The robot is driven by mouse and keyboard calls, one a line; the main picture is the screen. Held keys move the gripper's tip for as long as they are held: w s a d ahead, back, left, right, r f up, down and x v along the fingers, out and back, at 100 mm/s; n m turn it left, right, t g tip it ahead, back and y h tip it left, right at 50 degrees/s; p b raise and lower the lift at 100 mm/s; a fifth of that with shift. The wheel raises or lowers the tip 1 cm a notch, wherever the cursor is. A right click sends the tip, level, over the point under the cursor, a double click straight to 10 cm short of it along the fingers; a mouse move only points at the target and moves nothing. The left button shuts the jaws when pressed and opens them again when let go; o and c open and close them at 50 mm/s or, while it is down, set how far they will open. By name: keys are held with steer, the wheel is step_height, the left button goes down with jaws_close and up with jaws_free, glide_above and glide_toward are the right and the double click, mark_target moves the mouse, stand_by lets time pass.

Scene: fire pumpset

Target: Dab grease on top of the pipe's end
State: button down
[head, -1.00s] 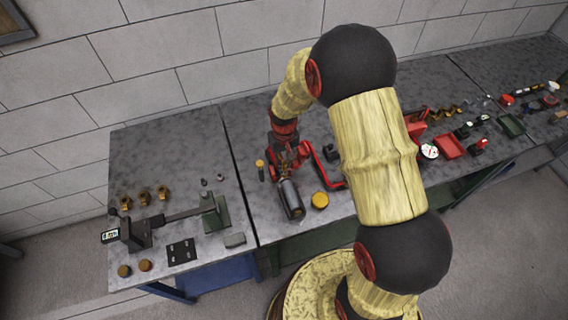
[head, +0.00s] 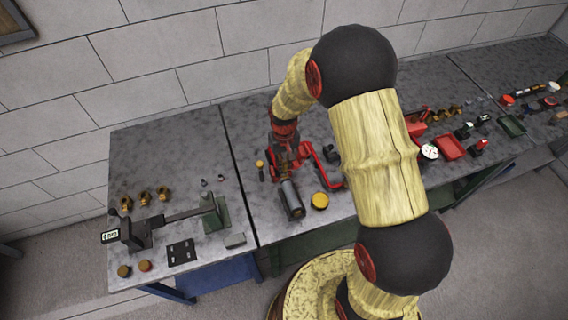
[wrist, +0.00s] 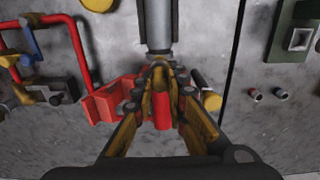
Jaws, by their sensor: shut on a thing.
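The grey pipe (head: 292,199) lies on the middle bench with its far end at the red vise (head: 311,160). The pipe also shows at the top of the wrist view (wrist: 159,25), with the vise (wrist: 108,101) beside my fingers. My gripper (wrist: 160,78) is shut on a red cylindrical thing (wrist: 162,112), partly hidden between the fingers; I cannot tell what its tip is. In the head view my gripper (head: 289,158) is just beyond the pipe's far end. The fingertips overlap that end in the wrist view, and I cannot tell whether anything touches it.
A round yellow tin (head: 320,201) stands right of the pipe. A small dark thing with a yellow top (head: 260,168) is left of the vise. A red bent bar (head: 325,168) is on the right.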

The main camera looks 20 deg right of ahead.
steer(key=shift+s, duration=0.15)
steer(key=shift+s, duration=1.05)
steer(key=shift+w, duration=0.15)
stand_by(1.2)
steer(key=shift+w, duration=1.05)
steer(key=shift+s, duration=0.2)
steer(key=shift+s, duration=1)
steer(key=shift+w, duration=0.1)
stand_by(0.9)
steer(key=shift+w, duration=1.1)
steer(key=shift+s, duration=0.15)
